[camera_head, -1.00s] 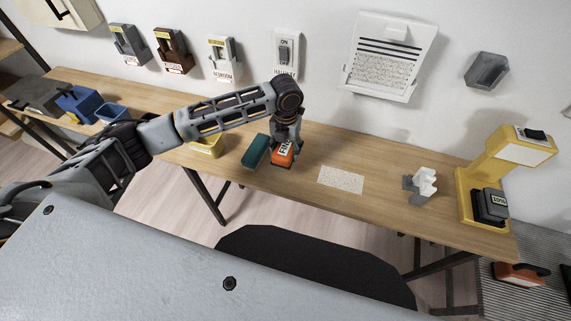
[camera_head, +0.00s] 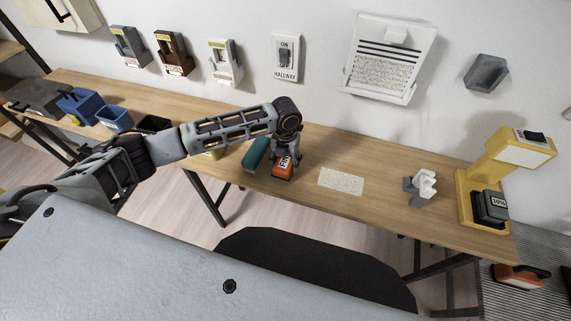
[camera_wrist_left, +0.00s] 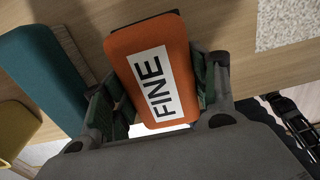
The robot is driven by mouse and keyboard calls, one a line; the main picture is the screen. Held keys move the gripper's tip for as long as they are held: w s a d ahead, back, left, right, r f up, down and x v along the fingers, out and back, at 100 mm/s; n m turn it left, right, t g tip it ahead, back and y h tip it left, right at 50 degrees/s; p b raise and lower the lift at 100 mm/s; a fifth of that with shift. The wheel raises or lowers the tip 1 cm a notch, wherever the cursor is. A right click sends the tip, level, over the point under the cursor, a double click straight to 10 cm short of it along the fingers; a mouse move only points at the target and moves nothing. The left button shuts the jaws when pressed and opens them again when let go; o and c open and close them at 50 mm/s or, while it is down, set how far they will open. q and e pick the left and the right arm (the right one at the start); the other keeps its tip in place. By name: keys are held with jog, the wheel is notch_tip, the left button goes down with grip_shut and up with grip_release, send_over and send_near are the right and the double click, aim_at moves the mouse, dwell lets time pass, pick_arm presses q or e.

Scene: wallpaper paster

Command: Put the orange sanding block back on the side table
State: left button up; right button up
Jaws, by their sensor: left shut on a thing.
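The orange sanding block (camera_head: 283,166), labelled FINE, is between the fingers of my left gripper (camera_head: 284,158) over the wooden side table (camera_head: 390,197). In the left wrist view, the orange block (camera_wrist_left: 153,70) fills the space between the green-padded fingers of my left gripper (camera_wrist_left: 160,97), which is shut on it. The block is at the table's front edge area, just right of a teal block (camera_head: 255,153). I cannot tell whether its underside touches the tabletop. My right gripper is not in view.
A speckled sheet (camera_head: 341,181) lies right of the gripper. A small white-grey holder (camera_head: 421,187) and a yellow lamp-like stand (camera_head: 470,200) are further right. Blue bins (camera_head: 80,105) stand at the far left.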

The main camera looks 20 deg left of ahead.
pick_arm(q)
jog(key=shift+f+p, duration=0.35)
jog(key=shift+f, duration=0.65)
jog(key=o, duration=1)
jog(key=shift+o, duration=0.2)
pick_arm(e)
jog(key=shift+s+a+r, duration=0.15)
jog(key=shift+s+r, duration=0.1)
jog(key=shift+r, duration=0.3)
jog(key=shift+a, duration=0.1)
